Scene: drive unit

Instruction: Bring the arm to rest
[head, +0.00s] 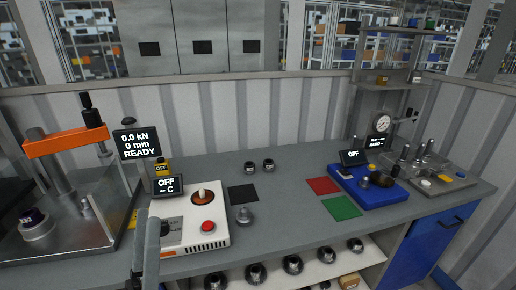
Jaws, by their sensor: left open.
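My left gripper (147,222) shows at the bottom left as grey upright fingers in front of the left end of the white heater unit (208,238). The fingers are apart, and I see nothing held between them. It overlaps the unit in the picture; I cannot tell whether it touches. My right gripper is not in view.
A press (68,142) with an orange crossbar stands left. A metal part (245,216) sits near a black mat (243,194). Red (322,186) and green (341,208) mats lie beside a blue device (372,190). Several round parts fill the shelf below.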

